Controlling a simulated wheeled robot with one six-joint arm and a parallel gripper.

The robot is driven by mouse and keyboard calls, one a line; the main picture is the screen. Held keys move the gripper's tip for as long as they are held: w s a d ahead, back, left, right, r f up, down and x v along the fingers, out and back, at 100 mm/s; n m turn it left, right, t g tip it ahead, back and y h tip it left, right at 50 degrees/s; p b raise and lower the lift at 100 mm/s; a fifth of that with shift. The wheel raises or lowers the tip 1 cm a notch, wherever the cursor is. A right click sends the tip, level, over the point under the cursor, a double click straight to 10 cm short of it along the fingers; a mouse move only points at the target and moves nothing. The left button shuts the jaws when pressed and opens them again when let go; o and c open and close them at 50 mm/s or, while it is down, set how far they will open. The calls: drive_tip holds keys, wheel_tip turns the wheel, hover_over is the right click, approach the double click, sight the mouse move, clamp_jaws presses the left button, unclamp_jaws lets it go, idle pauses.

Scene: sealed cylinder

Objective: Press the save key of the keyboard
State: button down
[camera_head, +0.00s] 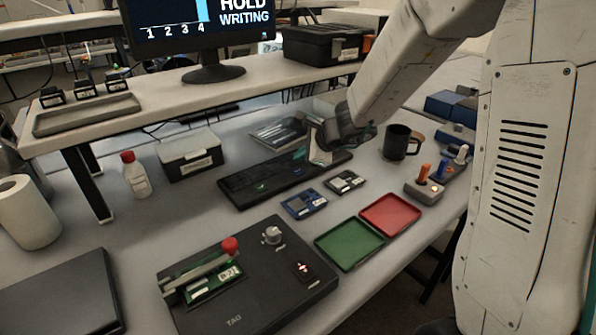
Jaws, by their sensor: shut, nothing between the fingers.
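The black keyboard (242,190) lies on the bench under the raised shelf, running from lower left to upper right. A few green marked keys show on it; I cannot read which one is the save key. My gripper (322,157) is shut and empty, pointing down at the right part of the keyboard. Its tips hide some keys there. I cannot tell whether they touch a key or hover just above. The monitor (200,18) on the shelf reads "HOLD" and "WRITING" beside the numbers 1 2 3 4, with a blue bar.
A black mug (397,143) stands right of my gripper. Two small boards, blue (304,204) and dark (345,182), lie in front of the keyboard. Green (349,244) and red (390,214) trays, a black fixture (265,290) with a red-knobbed lever and a bottle (134,178) stand nearby.

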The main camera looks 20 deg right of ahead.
sight(301, 172)
drive_tip(key=shift+r, duration=1.8)
drive_tip(key=s+a+r+n+g+y, duration=0.1)
drive_tip(key=s+a+n+g, duration=0.15)
drive_tip(key=s+n, duration=0.5)
drive_tip(key=s+a+r+n+g, duration=0.15)
drive_tip(key=s+n+g, duration=0.3)
drive_tip(key=s, duration=0.55)
drive_tip(key=s+d+r+n+h, duration=0.2)
drive_tip(key=s+d+n, duration=0.1)
drive_tip(key=s, duration=0.6)
drive_tip(key=s+d+r+n+h, duration=0.3)
drive_tip(key=s+n, duration=0.3)
drive_tip(key=s, duration=0.4)
drive_tip(key=shift+s+d+r+h, duration=0.25)
drive_tip(key=shift+s+h, duration=0.05)
